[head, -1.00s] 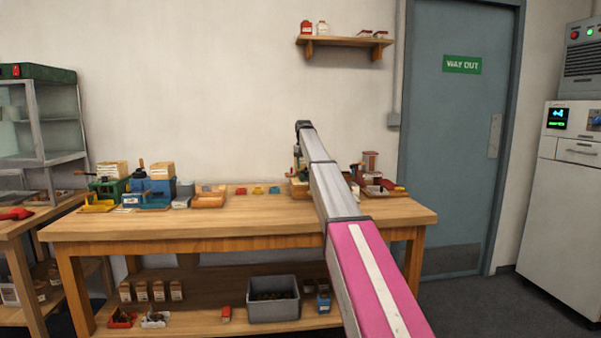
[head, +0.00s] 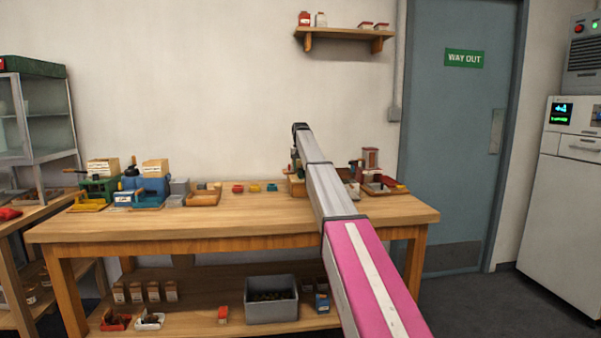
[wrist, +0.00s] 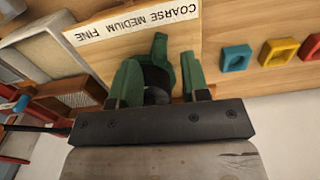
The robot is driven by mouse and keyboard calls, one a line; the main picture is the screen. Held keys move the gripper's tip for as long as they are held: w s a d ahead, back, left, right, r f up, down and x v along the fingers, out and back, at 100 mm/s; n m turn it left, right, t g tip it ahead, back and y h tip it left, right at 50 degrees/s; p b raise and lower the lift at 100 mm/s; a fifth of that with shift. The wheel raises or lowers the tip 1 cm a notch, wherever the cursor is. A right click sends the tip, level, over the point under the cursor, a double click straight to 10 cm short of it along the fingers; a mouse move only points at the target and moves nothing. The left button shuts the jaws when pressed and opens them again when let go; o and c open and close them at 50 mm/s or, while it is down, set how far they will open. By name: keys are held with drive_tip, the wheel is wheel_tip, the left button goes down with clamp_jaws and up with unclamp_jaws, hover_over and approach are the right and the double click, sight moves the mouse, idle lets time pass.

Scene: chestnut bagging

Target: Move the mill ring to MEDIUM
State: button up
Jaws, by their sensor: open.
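In the wrist view my gripper (wrist: 159,62) is open, with one green finger on each side of a dark round part (wrist: 157,90). A green piece (wrist: 158,45), apparently the mill ring's tab, sticks out between the fingers toward the label. I cannot tell whether the fingers touch it. The white label (wrist: 133,20) reads COARSE MEDIUM FINE, upside down in the picture. The tab points near the COARSE and MEDIUM words; the exact setting is unclear. In the head view my arm hides the gripper and most of the mill.
The wooden workbench (head: 240,230) carries blue and green machines at left and a wooden tray (head: 203,198). Small blue (wrist: 236,58), yellow (wrist: 278,52) and red pots stand beside the mill board. A jar and red items crowd the bench's right end. The front middle is clear.

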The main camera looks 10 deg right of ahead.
drive_tip(key=shift+f, duration=1.15)
clamp_jaws()
drive_tip(key=shift+d, duration=0.1)
drive_tip(key=shift+s+d+n, duration=0.2)
drive_tip(key=shift+d+n, duration=0.2)
drive_tip(key=shift+n, duration=0.35)
drive_tip(key=shift+s+d+n, duration=0.15)
drive_tip(key=shift+d+n, duration=0.2)
drive_tip(key=shift+n, duration=0.4)
drive_tip(key=shift+s+d+n, duration=0.1)
drive_tip(key=shift+d+n, duration=0.75)
drive_tip(key=shift+n, duration=0.65)
unclamp_jaws()
